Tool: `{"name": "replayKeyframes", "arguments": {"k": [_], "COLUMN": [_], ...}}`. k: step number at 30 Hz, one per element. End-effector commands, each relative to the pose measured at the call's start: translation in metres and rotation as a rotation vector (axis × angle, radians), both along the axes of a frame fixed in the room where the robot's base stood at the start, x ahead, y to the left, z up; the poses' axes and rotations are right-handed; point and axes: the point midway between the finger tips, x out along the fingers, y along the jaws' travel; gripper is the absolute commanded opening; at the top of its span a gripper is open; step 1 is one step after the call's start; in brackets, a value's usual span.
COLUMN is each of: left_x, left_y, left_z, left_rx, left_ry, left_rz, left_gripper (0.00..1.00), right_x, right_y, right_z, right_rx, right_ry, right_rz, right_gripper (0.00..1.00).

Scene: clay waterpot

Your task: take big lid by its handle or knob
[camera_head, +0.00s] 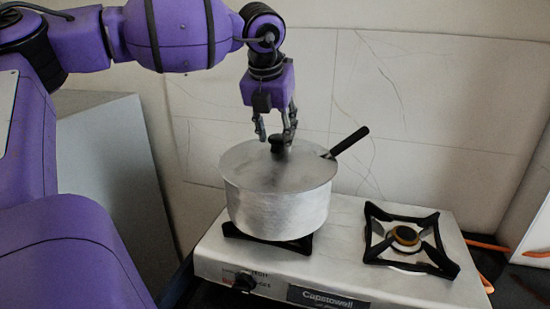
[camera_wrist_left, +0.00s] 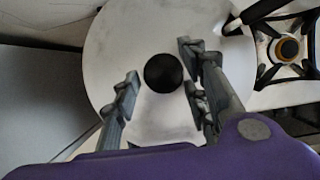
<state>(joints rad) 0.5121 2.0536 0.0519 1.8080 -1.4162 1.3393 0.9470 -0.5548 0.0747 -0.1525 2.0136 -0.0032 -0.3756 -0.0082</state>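The big lid (camera_head: 250,163) is a flat grey metal disc on top of a large metal pot (camera_head: 277,208). Its black knob (camera_head: 277,143) stands at the middle. My left gripper (camera_head: 275,137) points down from above, with its fingertips at the knob's height. In the left wrist view the lid (camera_wrist_left: 120,40) fills the middle, and the round black knob (camera_wrist_left: 163,73) lies between the spread fingers of the gripper (camera_wrist_left: 160,92). Gaps show on both sides of the knob, so the gripper is open. My right gripper is out of view.
The pot stands on the left burner of a two-burner stove (camera_head: 345,245). A black handle (camera_head: 350,140) sticks out at the pot's right rim. The right burner (camera_head: 408,238) is empty. A tiled wall (camera_head: 430,100) stands close behind. Orange sticks (camera_head: 487,245) lie at the right.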

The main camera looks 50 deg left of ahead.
Motion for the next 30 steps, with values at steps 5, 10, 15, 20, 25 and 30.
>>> {"name": "replayKeyframes", "arguments": {"k": [5,10,15,20,25,30], "left_x": [0.0,0.0,0.0,0.0,0.001,0.001], "left_y": [0.0,0.0,0.0,0.0,0.0,0.001], "left_z": [0.0,0.0,0.0,0.001,0.007,0.026], "left_rx": [0.0,-0.001,0.001,0.0,0.001,0.002], "left_ry": [0.0,0.001,-0.001,-0.001,-0.002,-0.003], "left_rz": [0.0,0.0,0.0,0.001,0.001,0.002], "left_gripper": [0.13,0.0,0.0,0.0,0.0,0.0], "right_x": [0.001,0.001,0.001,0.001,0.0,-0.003], "right_y": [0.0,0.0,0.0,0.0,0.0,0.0], "right_z": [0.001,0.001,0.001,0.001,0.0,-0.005], "right_rx": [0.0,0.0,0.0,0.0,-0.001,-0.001], "right_ry": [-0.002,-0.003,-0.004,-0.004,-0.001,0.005], "right_rz": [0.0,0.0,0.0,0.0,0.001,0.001], "right_gripper": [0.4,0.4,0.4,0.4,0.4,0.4]}}
